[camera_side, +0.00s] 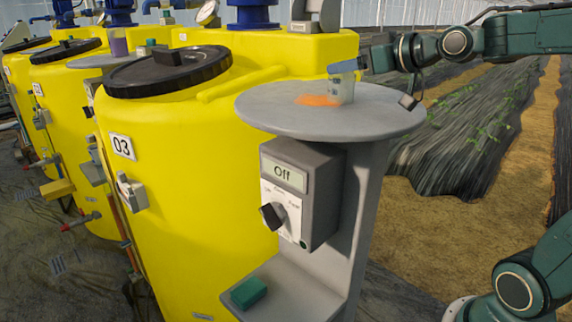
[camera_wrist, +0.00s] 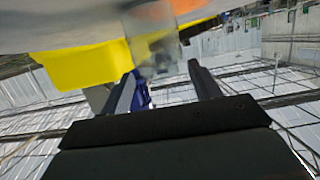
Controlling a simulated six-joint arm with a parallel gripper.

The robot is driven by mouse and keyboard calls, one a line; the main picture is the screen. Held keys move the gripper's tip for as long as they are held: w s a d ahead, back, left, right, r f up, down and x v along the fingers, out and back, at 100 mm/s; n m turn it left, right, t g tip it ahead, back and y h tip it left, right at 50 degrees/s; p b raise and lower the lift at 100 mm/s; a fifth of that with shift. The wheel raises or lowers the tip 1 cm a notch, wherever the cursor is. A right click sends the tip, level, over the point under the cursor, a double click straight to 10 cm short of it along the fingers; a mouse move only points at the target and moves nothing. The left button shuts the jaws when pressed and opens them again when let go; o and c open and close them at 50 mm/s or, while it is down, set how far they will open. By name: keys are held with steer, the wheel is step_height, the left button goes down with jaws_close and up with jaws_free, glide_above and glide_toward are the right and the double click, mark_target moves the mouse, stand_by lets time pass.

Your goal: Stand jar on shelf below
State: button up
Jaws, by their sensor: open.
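A clear jar (camera_side: 341,88) stands upright on the round grey top (camera_side: 390,118) of a stand, beside an orange patch. The lower shelf (camera_side: 300,298) of the same stand juts out below, under a control box. My gripper (camera_side: 348,66) comes in from the right at the height of the jar's upper part. In the wrist view the jar (camera_wrist: 152,38) shows between and just ahead of the tips of my open gripper (camera_wrist: 163,76). I cannot tell whether either finger touches it.
A green block (camera_side: 248,292) lies on the shelf's left part, with bare shelf to its right. The control box (camera_side: 300,195) reads "Off" and has a black knob (camera_side: 272,215). A large yellow tank (camera_side: 190,160) stands close behind on the left.

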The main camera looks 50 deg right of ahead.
steer(key=shift+x, duration=2)
steer(key=c, duration=1.1)
step_height(320, 180, up, 20)
